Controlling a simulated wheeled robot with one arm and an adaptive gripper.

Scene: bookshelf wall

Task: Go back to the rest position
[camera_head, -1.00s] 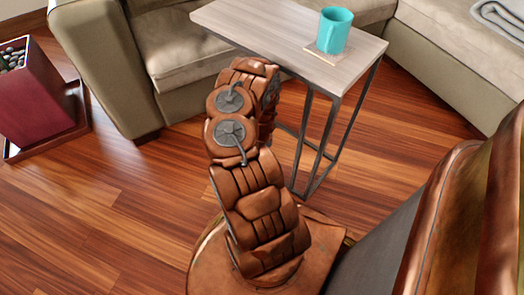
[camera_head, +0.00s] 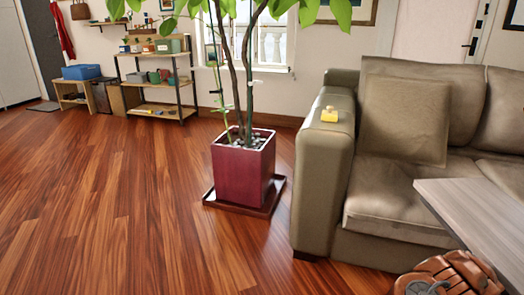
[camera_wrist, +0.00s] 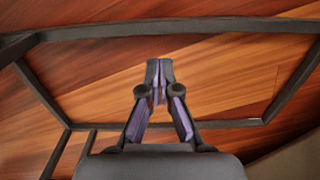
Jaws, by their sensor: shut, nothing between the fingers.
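My gripper (camera_wrist: 160,82) shows in the wrist view with its fingertips together and nothing between them. It points toward the wood floor (camera_wrist: 215,80), with a dark metal frame around and behind it. In the head view, only part of my copper-brown arm shows at the bottom right corner, beside the grey side table (camera_head: 485,205). My gripper is hidden in the head view.
A shelf (camera_head: 160,108) is at the back wall. The floor at left is clear.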

